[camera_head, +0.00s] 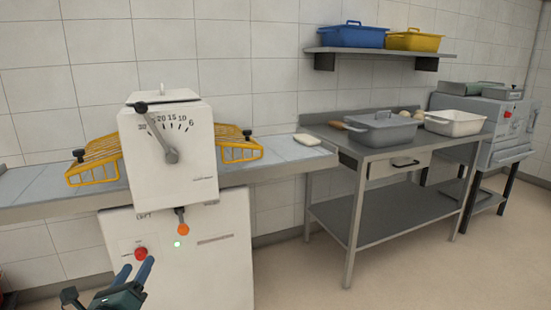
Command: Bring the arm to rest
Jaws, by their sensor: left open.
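My left gripper (138,272) is at the lower left of the head view, with two blue-grey fingers apart and nothing between them. It is in front of the white machine's lower cabinet (215,265), close to the red button (141,253) in the picture. Whether it touches the cabinet cannot be told. My right gripper is not in view.
A white machine (185,185) with a dial, lever and yellow guards (240,150) stands ahead, with side tables (40,185). Right of it are a steel table (380,150) with grey (378,133) and white tubs (455,123), and a shelf (375,51). Floor at lower right is clear.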

